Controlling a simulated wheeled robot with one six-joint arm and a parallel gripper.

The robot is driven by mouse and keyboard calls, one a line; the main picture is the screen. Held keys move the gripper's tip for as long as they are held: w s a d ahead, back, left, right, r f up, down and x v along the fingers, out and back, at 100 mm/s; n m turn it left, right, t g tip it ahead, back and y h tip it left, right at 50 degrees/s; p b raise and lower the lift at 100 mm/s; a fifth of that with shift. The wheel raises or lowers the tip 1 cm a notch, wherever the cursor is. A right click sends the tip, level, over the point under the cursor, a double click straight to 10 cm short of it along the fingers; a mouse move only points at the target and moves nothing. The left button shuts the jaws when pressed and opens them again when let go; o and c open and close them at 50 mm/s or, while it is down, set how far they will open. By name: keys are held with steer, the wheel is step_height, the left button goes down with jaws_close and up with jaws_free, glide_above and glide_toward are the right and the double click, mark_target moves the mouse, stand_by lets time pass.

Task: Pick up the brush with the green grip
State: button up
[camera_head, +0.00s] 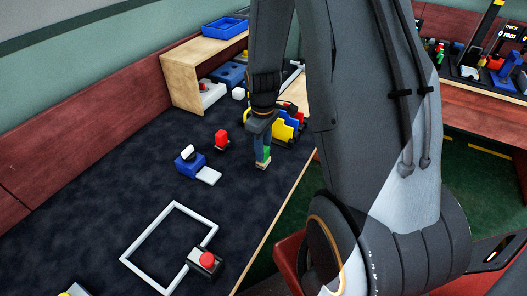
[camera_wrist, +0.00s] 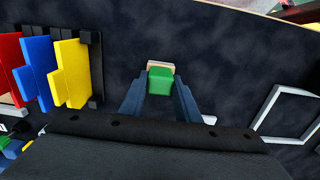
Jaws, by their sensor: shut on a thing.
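The brush with the green grip (camera_head: 267,153) is between the fingers of my gripper (camera_head: 262,150), near the right edge of the dark table. In the wrist view, the green grip (camera_wrist: 160,80) sits between the two blue-grey fingertips of my gripper (camera_wrist: 160,92). A pale tan part of the brush shows just beyond the green. My gripper is shut on the brush and points down at the table. I cannot tell whether the brush touches the table top.
A rack with red, blue and yellow pieces (camera_head: 283,130) stands close behind my gripper. A red brush (camera_head: 222,138) and a blue block with a white top (camera_head: 189,160) are to the left. A white square frame (camera_head: 172,244) and red button (camera_head: 206,260) are in front. A wooden shelf (camera_head: 196,70) stands behind.

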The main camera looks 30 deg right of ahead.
step_height(320, 180, up, 9)
steer(key=shift+f+b, duration=0.1)
steer(key=shift+b, duration=0.6)
steer(key=shift+o, duration=1.2)
steer(key=shift+d, duration=0.1)
steer(key=shift+c, duration=0.6)
